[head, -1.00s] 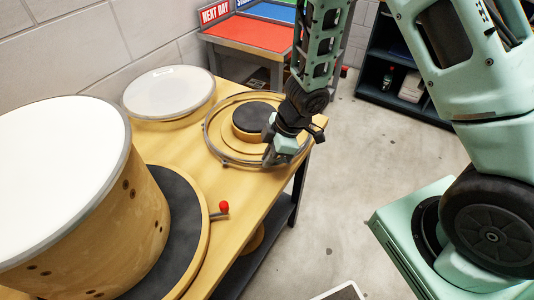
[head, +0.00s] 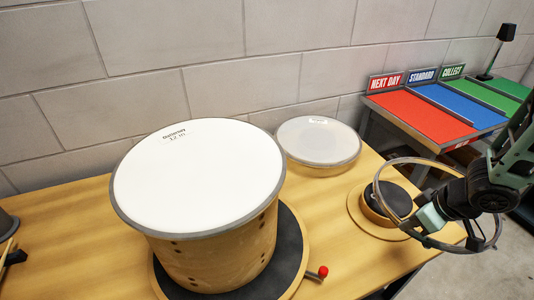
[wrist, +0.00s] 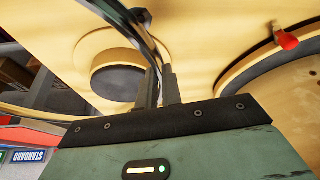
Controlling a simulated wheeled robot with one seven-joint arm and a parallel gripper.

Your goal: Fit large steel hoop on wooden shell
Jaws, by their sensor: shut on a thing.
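The wooden shell (head: 215,255) stands upright on a dark round pad (head: 287,262) with a white drumhead (head: 200,178) on top. My gripper (head: 430,222) is shut on the large steel hoop (head: 400,161) at its near side. The hoop is held tilted, above the small round stand, at the bench's right end. In the wrist view the fingers (wrist: 162,88) pinch the hoop's band (wrist: 130,32); part of the ring lies outside that view.
A second, low drum with a pale head (head: 318,140) sits at the back. The small dark-topped stand (head: 392,200) is below the hoop. A red-knobbed lever (head: 322,271) juts from the pad's base. Sorting trays (head: 420,117) stand beyond the bench, and a wall runs behind.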

